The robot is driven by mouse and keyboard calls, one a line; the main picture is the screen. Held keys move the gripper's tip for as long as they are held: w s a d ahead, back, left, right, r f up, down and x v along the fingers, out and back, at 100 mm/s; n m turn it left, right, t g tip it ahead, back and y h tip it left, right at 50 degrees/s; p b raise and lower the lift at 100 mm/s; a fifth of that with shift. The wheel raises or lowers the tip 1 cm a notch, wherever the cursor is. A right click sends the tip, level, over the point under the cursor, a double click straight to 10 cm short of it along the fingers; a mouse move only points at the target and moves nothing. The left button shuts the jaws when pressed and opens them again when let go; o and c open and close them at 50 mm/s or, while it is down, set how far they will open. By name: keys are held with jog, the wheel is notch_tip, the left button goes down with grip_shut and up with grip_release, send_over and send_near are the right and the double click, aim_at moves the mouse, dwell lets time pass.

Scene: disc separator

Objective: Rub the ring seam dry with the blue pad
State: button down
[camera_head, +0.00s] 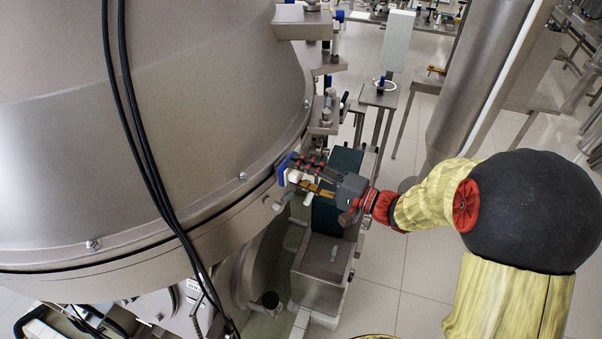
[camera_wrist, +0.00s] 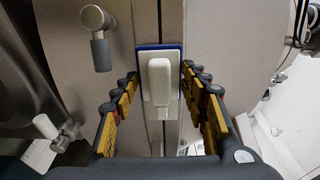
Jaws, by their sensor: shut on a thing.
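The blue pad (camera_head: 285,169) has a white handle (camera_head: 296,176) and sits at the rim of the large steel drum (camera_head: 190,120). In the wrist view the pad (camera_wrist: 178,47) lies flat over the ring seam (camera_wrist: 161,20), which runs vertically above and below it. My gripper (camera_head: 304,174) is shut on the pad's white handle, with its yellow-padded fingers on both sides of it. The wrist view also shows the gripper (camera_wrist: 160,84) around the handle. The pad's face against the ring is hidden, so I cannot tell how firmly it touches.
Black cables (camera_head: 138,130) hang down the drum's front. A steel clamp handle (camera_wrist: 98,35) stands left of the pad in the wrist view. A steel box (camera_head: 322,270) is below my gripper, and a thick steel column (camera_head: 478,85) stands to the right. Floor between is open.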

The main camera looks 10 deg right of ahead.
jog(key=shift+w+a+b, duration=0.3)
jog(key=shift+w+a, duration=0.05)
jog(key=w+d+b, duration=0.3)
jog(key=w+d, duration=0.1)
jog(key=w, duration=0.1)
jog(key=shift+d+b, duration=0.3)
jog(key=shift+d, duration=0.1)
dwell(0.4)
jog(key=shift+s+a+b, duration=1.15)
jog(key=shift+s+a, duration=1.25)
jog(key=shift+s, duration=0.15)
